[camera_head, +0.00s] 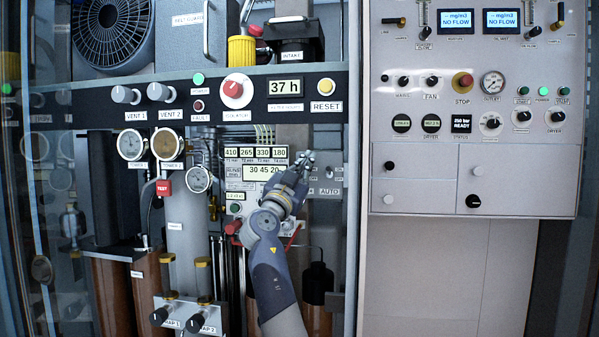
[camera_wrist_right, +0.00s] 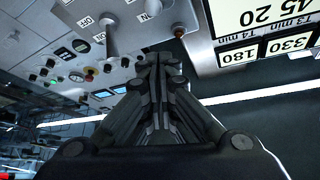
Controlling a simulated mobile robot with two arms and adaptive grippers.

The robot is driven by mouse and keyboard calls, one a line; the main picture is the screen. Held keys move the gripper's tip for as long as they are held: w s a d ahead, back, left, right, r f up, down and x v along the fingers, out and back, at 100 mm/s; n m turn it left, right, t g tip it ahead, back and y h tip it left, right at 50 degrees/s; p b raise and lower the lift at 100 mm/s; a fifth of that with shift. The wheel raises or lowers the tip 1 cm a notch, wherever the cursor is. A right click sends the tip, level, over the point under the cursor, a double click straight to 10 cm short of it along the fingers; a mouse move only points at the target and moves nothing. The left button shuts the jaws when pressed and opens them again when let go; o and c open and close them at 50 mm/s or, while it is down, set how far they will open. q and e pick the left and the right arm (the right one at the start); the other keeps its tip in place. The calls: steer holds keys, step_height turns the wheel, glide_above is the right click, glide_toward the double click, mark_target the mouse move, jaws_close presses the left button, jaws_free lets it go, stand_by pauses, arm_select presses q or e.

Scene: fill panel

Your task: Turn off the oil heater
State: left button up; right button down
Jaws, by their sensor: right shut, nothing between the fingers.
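My right gripper (camera_head: 303,158) is shut and empty in the head view, held in front of the control panel just right of the timer display (camera_head: 265,172). In the right wrist view its closed fingertips (camera_wrist_right: 160,60) point at a grey panel, which appears upside down there. A grey toggle switch (camera_wrist_right: 118,38) stands left of and above the fingertips, near an "OFF" label (camera_wrist_right: 85,21). A second toggle (camera_wrist_right: 152,8) is further up, near an "ON" label (camera_wrist_right: 148,16). I see no contact with either, and I cannot read an oil heater label. My left gripper is out of view.
A red knob (camera_head: 233,89), the "37 h" display (camera_head: 285,86) and a yellow RESET button (camera_head: 326,87) sit above. Gauges (camera_head: 166,143) are to the left. A vertical frame edge (camera_head: 352,200) separates the white panel (camera_head: 475,110) on the right.

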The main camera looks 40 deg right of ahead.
steer(key=s+a+f+b, duration=0.1)
steer(key=s+a+f, duration=0.1)
steer(key=a+f, duration=0.4)
steer(key=shift+s+a+f+b, duration=0.2)
steer(key=shift+f+b, duration=0.1)
steer(key=shift+f, duration=0.1)
